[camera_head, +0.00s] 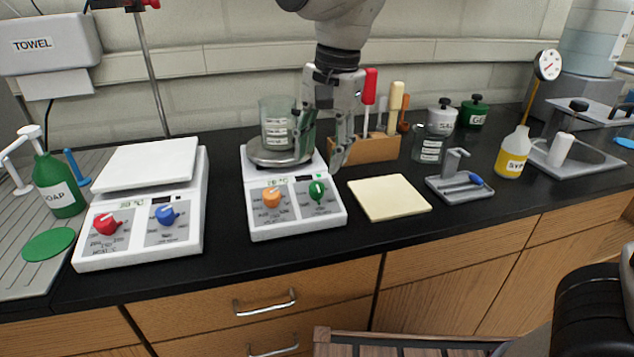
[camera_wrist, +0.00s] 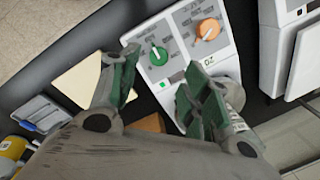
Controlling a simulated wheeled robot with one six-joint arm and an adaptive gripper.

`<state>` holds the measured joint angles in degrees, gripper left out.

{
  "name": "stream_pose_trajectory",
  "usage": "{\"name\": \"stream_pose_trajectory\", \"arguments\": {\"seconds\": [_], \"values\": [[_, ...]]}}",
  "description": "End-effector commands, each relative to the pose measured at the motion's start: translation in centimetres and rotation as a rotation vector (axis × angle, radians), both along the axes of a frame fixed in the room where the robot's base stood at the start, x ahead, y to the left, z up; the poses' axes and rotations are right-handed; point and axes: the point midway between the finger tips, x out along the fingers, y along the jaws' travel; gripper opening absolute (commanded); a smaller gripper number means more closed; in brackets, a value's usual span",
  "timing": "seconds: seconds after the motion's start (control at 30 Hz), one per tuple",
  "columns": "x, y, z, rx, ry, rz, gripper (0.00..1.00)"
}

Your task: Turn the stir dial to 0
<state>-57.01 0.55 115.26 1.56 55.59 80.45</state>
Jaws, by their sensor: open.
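A white stirrer hot plate (camera_head: 298,222) stands mid-counter with an orange dial (camera_head: 271,197) and a green dial (camera_head: 317,192) on its sloped front. I cannot read which is the stir dial. A glass beaker (camera_head: 272,125) sits on its round plate. My gripper (camera_head: 320,152) is open and empty, pointing down above the device's right rear side. In the wrist view, the green dial (camera_wrist: 159,54) shows just beyond the gap between the fingertips (camera_wrist: 160,78), apart from them. The orange dial (camera_wrist: 208,28) lies to its upper right. Both dials' pointers are too small to read.
A larger white device (camera_head: 140,205) with red and blue dials stands left. A wooden tool rack (camera_head: 365,150) is close behind my gripper. A pale yellow pad (camera_head: 389,197) lies right of the device. The counter in front of the dials is clear.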

Motion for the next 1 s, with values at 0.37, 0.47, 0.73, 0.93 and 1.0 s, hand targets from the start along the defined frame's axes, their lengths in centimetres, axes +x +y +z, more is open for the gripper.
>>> {"name": "stream_pose_trajectory", "arguments": {"seconds": [0.37,0.47,0.73,0.93,1.0], "values": [[0.3,0.7,-5.7,-0.004,0.004,-0.004,0.47],[0.4,0.8,-6.8,-0.004,0.004,-0.004,0.47],[0.5,0.9,-7.5,-0.001,0.001,-0.003,0.47],[0.5,0.9,-7.4,-0.001,0.001,-0.003,0.27],[0.5,0.9,-7.4,-0.001,0.001,-0.003,0.15]]}}
